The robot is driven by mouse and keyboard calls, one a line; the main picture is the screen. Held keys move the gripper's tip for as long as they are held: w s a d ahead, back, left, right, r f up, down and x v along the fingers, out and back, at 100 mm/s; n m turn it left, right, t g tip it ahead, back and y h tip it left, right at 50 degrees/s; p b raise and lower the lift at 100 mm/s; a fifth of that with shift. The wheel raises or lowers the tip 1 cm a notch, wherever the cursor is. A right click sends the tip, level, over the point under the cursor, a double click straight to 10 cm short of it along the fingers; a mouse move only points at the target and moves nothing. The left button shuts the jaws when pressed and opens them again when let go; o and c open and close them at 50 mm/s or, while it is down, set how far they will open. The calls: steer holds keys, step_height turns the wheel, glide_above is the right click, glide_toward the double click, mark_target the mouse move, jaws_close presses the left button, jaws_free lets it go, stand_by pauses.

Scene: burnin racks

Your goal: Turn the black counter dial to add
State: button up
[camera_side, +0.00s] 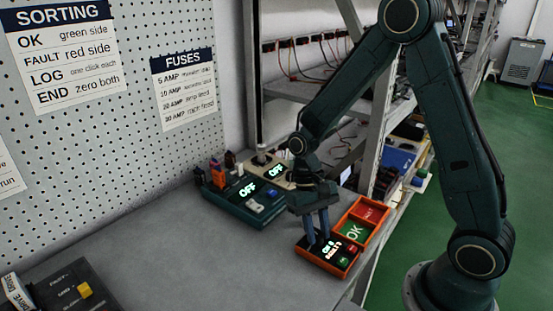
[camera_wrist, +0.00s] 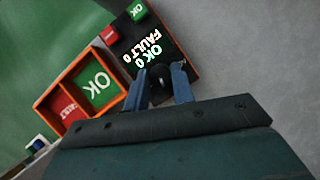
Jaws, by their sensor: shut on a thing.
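The counter (camera_side: 345,262) is a dark box with an orange rim near the bench's right edge. Its lit display (camera_wrist: 142,50) reads OK 0 and FAULT 0. A green OK button (camera_wrist: 137,10) and a red button (camera_wrist: 110,35) sit on its face. The black dial (camera_wrist: 160,74) is a small round knob below the display in the wrist view. My gripper (camera_side: 318,240) points down over the counter. Its blue fingers (camera_wrist: 163,80) are shut on the dial, one on each side. In the side view the fingers hide the dial.
An orange tray (camera_wrist: 65,80) with a green OK side and a red side adjoins the counter. A teal unit (camera_side: 236,208) with an OFF display and a beige unit stand behind left. A black device (camera_side: 65,290) is at front left. The bench between is clear.

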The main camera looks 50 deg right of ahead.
steer(key=n, duration=0.2)
steer(key=n+h, duration=0.1)
steer(key=n, duration=0.1)
steer(key=shift+w+a+h, duration=0.1)
steer(key=shift+a+h, duration=0.05)
steer(key=shift+h, duration=0.15)
steer(key=n+h, duration=0.2)
steer(key=n, duration=0.3)
steer(key=shift+a, duration=0.1)
steer(key=o, duration=1)
steer(key=shift+r, duration=0.15)
steer(key=v, duration=1.3)
steer(key=shift+r, duration=0.3)
